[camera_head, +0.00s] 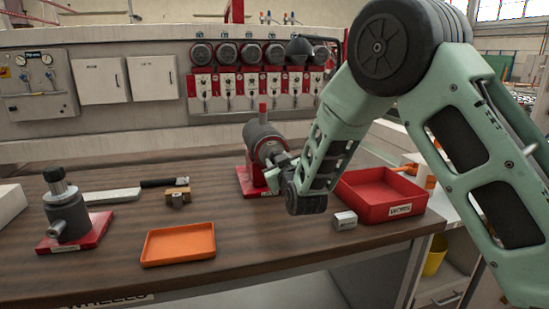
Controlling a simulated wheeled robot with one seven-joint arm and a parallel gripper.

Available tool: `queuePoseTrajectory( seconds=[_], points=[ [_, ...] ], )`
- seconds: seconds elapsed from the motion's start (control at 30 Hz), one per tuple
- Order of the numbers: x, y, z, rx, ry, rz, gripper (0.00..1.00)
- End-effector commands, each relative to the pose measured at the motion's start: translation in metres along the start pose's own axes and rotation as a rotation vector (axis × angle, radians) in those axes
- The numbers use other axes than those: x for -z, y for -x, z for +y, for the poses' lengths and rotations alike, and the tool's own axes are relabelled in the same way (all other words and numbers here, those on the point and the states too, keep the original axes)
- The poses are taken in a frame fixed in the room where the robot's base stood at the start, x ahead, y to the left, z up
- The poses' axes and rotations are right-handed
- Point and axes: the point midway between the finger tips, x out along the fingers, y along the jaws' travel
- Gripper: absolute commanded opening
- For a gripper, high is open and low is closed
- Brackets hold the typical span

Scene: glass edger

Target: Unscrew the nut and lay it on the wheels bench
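The wheels bench (250,262) is a brown wooden top with a partly readable "WHEELS" label on its front edge. A grey cylindrical spindle unit (262,138) stands on a red base (246,182) at the bench's middle back. My gripper (278,168) is at the spindle's front end, pointing left toward it. The wrist hides most of the fingers, so I cannot tell whether they are open, shut or touching. No nut can be made out; the spindle's front end is largely hidden. A second grey unit (68,214) stands upright on a red base at the left.
An orange tray (178,258) lies at the bench front. A red bin (400,213) stands right of my wrist, with a small grey block (345,220) before it. Bare wood surrounds the orange tray.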

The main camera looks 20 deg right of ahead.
Motion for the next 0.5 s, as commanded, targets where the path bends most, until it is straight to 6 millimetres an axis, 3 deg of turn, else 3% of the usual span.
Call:
queuePoseTrajectory(
  seconds=[0.3, 0.5],
  points=[
    [0.0002, 0.0010, -0.0007, 0.004, 0.564, -0.004, 0.10],
    [-0.0008, 0.0010, -0.0001, 0.003, 0.825, -0.004, 0.10]
  ],
)
